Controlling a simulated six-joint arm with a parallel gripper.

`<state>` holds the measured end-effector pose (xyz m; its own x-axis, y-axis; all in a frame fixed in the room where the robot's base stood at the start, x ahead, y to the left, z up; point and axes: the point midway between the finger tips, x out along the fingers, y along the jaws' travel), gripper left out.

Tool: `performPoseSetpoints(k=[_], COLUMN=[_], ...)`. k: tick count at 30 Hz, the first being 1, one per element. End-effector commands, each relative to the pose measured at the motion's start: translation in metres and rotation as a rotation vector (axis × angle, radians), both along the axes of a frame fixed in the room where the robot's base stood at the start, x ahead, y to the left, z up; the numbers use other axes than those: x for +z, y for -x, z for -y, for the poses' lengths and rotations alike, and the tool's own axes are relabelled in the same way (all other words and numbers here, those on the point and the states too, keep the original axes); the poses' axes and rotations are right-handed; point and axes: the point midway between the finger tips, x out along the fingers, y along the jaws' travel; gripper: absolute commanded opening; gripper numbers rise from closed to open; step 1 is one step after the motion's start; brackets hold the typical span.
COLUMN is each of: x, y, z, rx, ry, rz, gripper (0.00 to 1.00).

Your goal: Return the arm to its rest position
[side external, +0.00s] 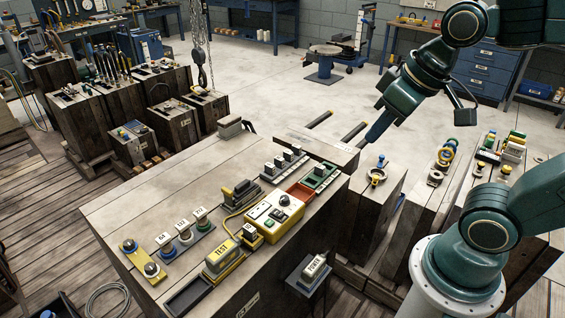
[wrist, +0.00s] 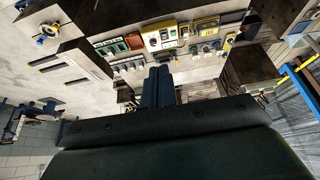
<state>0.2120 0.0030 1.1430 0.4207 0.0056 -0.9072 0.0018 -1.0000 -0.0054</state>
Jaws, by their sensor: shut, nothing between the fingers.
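My gripper (side external: 370,138) is shut and empty, with its blue fingers together and pointing down and to the left. It is in the air near the far right end of the large wooden block (side external: 130,205). In the wrist view my gripper (wrist: 158,69) shows as two blue fingers side by side with nothing between them. My green arm reaches in from the right side of the side view. Part of the arm is cut off by the picture's top and right edges.
A yellow control box (side external: 272,218), a yellow TEST block (side external: 223,258) and several small parts stand on the large block. More wooden blocks stand at the right and back left. A hook (side external: 202,77) hangs on chains. The floor behind (side external: 270,90) has clear room.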

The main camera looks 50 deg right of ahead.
Motion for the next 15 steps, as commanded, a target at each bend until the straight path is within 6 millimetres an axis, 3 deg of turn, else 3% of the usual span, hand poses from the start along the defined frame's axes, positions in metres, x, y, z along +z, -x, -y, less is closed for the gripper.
performPoseSetpoints(k=[15], x=[-0.023], y=[-0.069], z=[-0.008], rx=[0.002], ry=[-0.007], rz=[-0.115], gripper=[0.0])
